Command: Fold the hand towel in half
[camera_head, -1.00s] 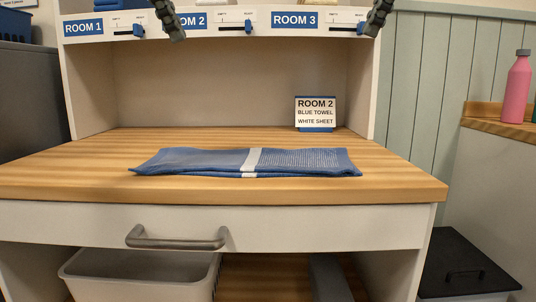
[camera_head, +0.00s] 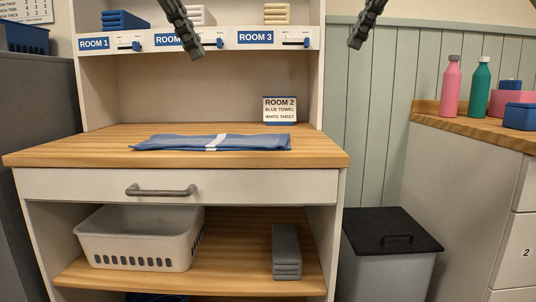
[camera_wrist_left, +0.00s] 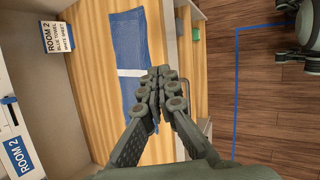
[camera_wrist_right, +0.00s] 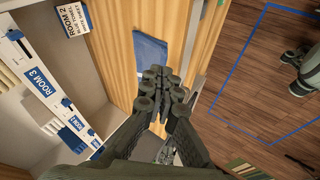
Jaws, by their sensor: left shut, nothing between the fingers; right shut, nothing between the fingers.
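The blue hand towel (camera_head: 178,143) lies as a flat, wide band with a white stripe on the wooden counter (camera_head: 60,152). The number of layers cannot be told from here. It also shows in the left wrist view (camera_wrist_left: 128,45) and partly in the right wrist view (camera_wrist_right: 149,52). My left gripper (camera_head: 194,52) is shut and empty, raised above the towel and apart from it. It hides part of the towel in the left wrist view. My right gripper (camera_head: 355,44) is shut and empty, raised to the right of the shelf unit in the head view.
A small sign (camera_head: 279,110) reading "Room 2, blue towel, white sheet" stands at the back of the counter. Folded stacks lie on the shelf above. A white basket (camera_head: 140,238) and grey stack (camera_head: 286,252) sit below. A lidded bin (camera_head: 388,262) stands right.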

